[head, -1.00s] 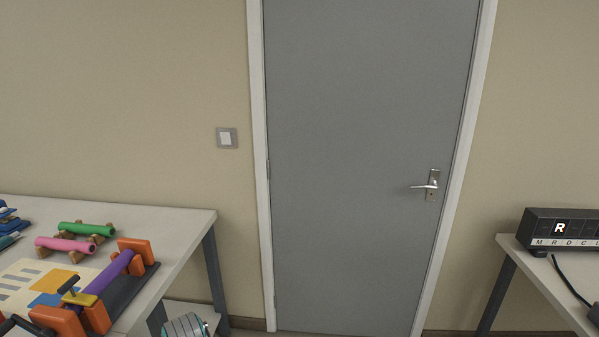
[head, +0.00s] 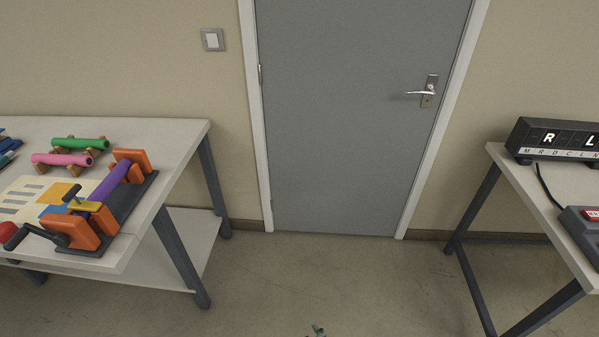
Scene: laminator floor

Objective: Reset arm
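My arm shows almost nowhere in the head view. Only a small grey-green piece (head: 317,331) pokes up at the bottom edge, over the floor. It may be the tip of my gripper, but it is too small and cut off to tell whether it is open or shut. Nothing held can be made out.
The left table (head: 180,142) carries a roller device with a purple roller (head: 108,184), and green (head: 80,143) and pink (head: 62,159) rolls. A closed grey door (head: 350,120) stands ahead. The right table (head: 515,185) bears a letter display (head: 555,138). Floor (head: 330,280) between is clear.

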